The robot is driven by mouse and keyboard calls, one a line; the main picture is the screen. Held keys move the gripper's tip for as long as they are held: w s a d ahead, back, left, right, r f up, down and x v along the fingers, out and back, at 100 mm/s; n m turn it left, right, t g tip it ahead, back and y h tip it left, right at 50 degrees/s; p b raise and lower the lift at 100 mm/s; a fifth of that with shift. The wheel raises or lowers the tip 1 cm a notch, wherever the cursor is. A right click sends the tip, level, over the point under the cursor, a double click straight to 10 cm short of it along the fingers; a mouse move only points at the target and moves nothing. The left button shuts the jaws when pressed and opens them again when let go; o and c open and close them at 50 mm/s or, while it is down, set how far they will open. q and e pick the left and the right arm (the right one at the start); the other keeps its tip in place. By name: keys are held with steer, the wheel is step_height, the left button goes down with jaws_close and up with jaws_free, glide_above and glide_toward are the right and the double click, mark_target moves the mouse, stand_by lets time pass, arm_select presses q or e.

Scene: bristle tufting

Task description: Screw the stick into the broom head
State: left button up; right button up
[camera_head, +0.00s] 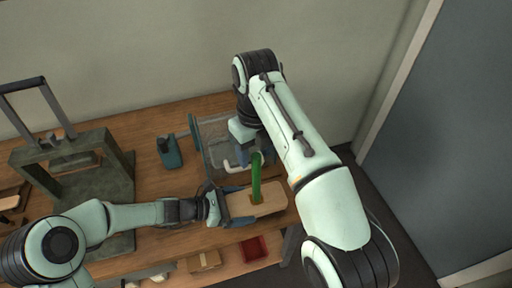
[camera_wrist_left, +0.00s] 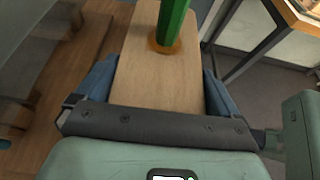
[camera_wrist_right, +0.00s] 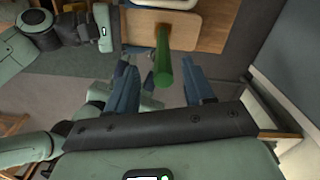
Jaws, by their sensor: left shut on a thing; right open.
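The broom head (camera_head: 270,207) is a light wooden block near the table's front edge. My left gripper (camera_head: 237,205) is shut on it, with one blue finger along each long side, as the left wrist view (camera_wrist_left: 158,85) shows. The green stick (camera_head: 256,180) stands roughly upright in the block's orange-rimmed hole (camera_wrist_left: 164,45); the thread is hidden. My right gripper (camera_head: 251,156) is open at the stick's upper end. In the right wrist view, the stick (camera_wrist_right: 162,60) lies between its two spread fingers (camera_wrist_right: 160,80), with gaps on both sides.
A clear container (camera_head: 215,150) stands behind the broom head. A dark teal bottle-like object (camera_head: 170,152) and a grey press-like frame (camera_head: 85,165) stand on the table to the left. A red tray (camera_head: 255,248) and a cardboard box (camera_head: 204,261) sit on a lower shelf.

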steer(key=w+a+r+n+t+y, duration=0.35)
steer(key=a+r+n+y, duration=0.3)
steer(key=a, duration=0.25)
steer(key=w+a+r+n+t+y, duration=0.3)
steer(key=w+a+r+n+y, duration=0.3)
steer(key=a, duration=0.3)
steer(key=w+d+r+t+h, duration=0.2)
steer(key=w+d+r+t, duration=0.15)
steer(key=r+t, duration=0.35)
steer(key=w+d+r+t+h, duration=0.1)
steer(key=w+d+r+t, duration=0.3)
steer(key=r, duration=0.4)
steer(key=s+d+f+g+h, duration=0.1)
steer(key=d+f+g+h, duration=0.3)
steer(key=d+f+h, duration=0.7)
steer(key=s+f+n+g, duration=0.3)
steer(key=s+n, duration=0.1)
steer(key=s, duration=0.1)
steer(key=s+f+n+g, duration=0.3)
steer(key=s+n+g, duration=0.1)
steer(key=s+n, duration=0.1)
steer(key=s+f+n+g+y, duration=0.1)
steer(key=s+f+n+g, duration=0.3)
steer(key=s, duration=0.3)
steer(key=shift+a, duration=0.2)
steer(key=shift+s+n+g, duration=0.45)
steer(key=shift+n, duration=0.1)
